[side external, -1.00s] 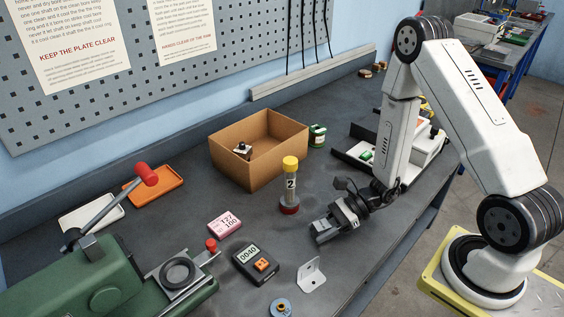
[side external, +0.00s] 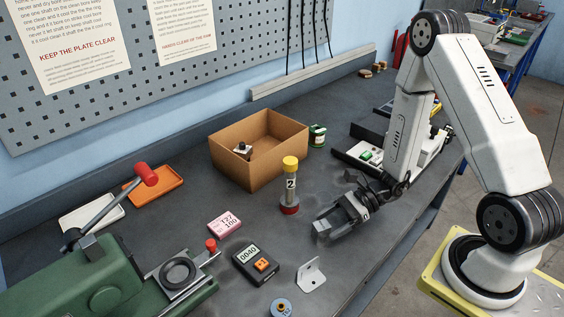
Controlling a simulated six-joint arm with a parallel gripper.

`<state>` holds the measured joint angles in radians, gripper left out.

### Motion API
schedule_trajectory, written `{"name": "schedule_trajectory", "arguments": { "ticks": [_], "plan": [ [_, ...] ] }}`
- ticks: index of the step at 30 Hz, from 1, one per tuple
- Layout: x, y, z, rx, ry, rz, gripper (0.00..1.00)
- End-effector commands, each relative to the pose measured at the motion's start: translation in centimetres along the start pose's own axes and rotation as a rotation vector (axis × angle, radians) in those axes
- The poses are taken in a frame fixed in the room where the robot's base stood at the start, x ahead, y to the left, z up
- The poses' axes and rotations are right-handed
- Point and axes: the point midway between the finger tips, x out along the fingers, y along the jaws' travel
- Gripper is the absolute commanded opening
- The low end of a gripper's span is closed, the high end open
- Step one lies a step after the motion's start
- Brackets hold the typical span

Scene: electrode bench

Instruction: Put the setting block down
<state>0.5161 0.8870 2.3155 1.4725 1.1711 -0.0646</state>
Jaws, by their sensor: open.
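My gripper (side external: 338,218) is low over the bench (side external: 345,275), right of the yellow-capped tube (side external: 290,185) marked 2. Its jaws are open and point down to the left. I cannot tell whether a grey piece lies between or under the fingers. No part is clearly recognizable as the setting block. A silver angled piece with a hole (side external: 311,275) rests on the bench in front of my gripper, apart from it. A pink and white numbered block (side external: 225,223) lies further left, also apart from the gripper.
A cardboard box (side external: 283,165) with a small part inside stands behind the tube. A green machine (side external: 110,285) with a red-knobbed lever fills the left. The bench's front edge runs close to my gripper.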

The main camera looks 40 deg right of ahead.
Motion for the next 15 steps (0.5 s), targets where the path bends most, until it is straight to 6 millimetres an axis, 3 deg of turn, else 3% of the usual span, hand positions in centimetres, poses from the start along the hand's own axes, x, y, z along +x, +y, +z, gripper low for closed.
{"name": "schedule_trajectory", "arguments": {
  "ticks": [15],
  "plan": [
    [-6.5,-0.1,0.0,-0.001,0.001,-0.005,0.79]
  ]
}}
